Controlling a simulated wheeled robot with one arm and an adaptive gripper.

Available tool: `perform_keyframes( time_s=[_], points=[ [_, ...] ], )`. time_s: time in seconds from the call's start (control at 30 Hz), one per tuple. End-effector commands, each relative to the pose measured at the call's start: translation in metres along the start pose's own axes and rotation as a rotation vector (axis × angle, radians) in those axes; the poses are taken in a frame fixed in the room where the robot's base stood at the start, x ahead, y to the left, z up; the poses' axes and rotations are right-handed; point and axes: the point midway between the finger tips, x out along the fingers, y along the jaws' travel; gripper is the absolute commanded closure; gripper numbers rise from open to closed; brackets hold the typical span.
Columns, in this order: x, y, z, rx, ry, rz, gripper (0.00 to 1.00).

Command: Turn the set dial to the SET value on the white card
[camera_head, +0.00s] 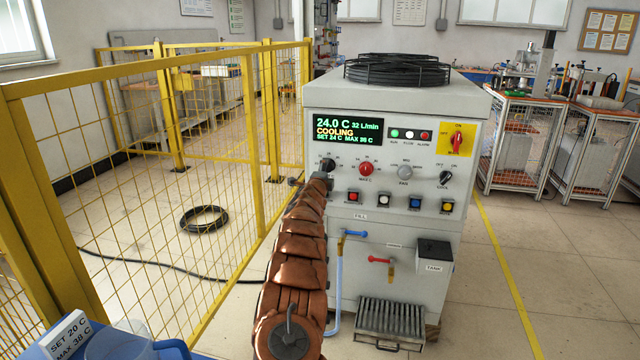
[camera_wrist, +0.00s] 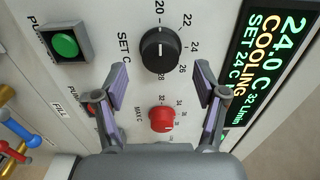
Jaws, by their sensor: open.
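A white card (camera_head: 68,335) at the bottom left of the head view reads SET 20 C, MAX 38 C. The black set dial (camera_wrist: 160,50), labelled SET C, has numbers from 20 to 28 around it. Its pale mark is visible, but I cannot tell which number it points to. It also shows in the head view (camera_head: 328,164). My gripper (camera_wrist: 161,75) is open and empty in front of the panel, its fingers spread to either side, slightly below the dial in the wrist view. The display (camera_head: 347,130) reads 24.0 C, COOLING, SET 24 C.
The red MAX C dial (camera_wrist: 162,119) lies close to the set dial, between my fingers in the wrist view. A green push button (camera_wrist: 65,45) stands nearby. Blue (camera_head: 352,234) and red (camera_head: 379,260) valve handles stick out below the panel.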

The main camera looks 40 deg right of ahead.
Motion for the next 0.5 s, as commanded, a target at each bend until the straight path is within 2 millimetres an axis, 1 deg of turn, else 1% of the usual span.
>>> perform_keyframes(
  time_s=[0.13, 0.43, 0.5],
  points=[
    [-0.010, -0.005, 0.001, 0.002, 0.000, -0.005, 0.28],
    [-0.028, -0.001, 0.002, 0.003, -0.002, -0.001, 0.28],
    [-0.033, -0.003, 0.000, 0.005, 0.001, -0.002, 0.28]
  ],
)
